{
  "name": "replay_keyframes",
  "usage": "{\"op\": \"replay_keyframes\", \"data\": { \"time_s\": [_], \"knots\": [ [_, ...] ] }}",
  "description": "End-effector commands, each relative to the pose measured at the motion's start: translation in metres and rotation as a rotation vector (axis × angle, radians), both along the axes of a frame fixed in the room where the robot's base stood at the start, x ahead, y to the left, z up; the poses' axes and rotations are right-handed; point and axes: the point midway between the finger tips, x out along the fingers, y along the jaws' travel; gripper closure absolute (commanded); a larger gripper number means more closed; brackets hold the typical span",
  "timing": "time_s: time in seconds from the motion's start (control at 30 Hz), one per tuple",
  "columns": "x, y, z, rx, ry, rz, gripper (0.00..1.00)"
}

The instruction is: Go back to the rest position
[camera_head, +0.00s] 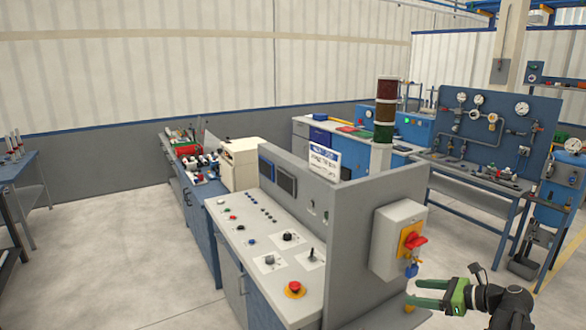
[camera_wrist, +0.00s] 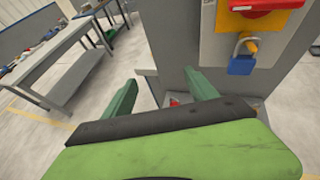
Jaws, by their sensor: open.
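My gripper (camera_head: 428,293) is at the lower right of the head view, with green fingers pointing left. It is in front of the grey side of the control console and below the switch box. In the wrist view my gripper (camera_wrist: 163,97) has its two green fingers spread apart, with nothing between them. No pipe shows in the gripper. The grey panel side (camera_wrist: 190,40) stands just beyond the fingers, and a small red part (camera_wrist: 174,101) shows between them, partly hidden by the gripper body.
The control console (camera_head: 250,235) fills the middle. A switch box (camera_head: 395,240) with a red handle and blue padlock (camera_head: 411,270) juts from its side; the padlock (camera_wrist: 242,62) is near my right finger. A pipe panel (camera_head: 490,125) stands behind right. Open floor (camera_head: 130,260) lies left.

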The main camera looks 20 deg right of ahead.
Motion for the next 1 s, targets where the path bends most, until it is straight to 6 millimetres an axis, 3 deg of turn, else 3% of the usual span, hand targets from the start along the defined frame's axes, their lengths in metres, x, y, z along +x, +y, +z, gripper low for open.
{"op": "replay_keyframes", "data": {
  "time_s": [0.13, 0.3, 0.43, 0.5, 0.6, 0.7, 0.8, 0.87, 1.0],
  "knots": [
    [0.057, 0.098, -0.017, -0.033, 0.047, 0.191, 0.33],
    [0.096, 0.239, -0.053, -0.194, 0.100, 0.492, 0.33],
    [0.098, 0.337, -0.085, -0.399, 0.088, 0.764, 0.33],
    [0.092, 0.377, -0.100, -0.516, 0.063, 0.906, 0.33],
    [0.081, 0.418, -0.119, -0.680, 0.014, 1.099, 0.33],
    [0.068, 0.447, -0.136, -0.850, -0.049, 1.299, 0.33],
    [0.055, 0.459, -0.151, -1.045, -0.133, 1.529, 0.33],
    [0.051, 0.451, -0.157, -1.152, -0.176, 1.652, 0.33],
    [0.047, 0.411, -0.163, -1.341, -0.250, 1.901, 0.33]
  ]
}}
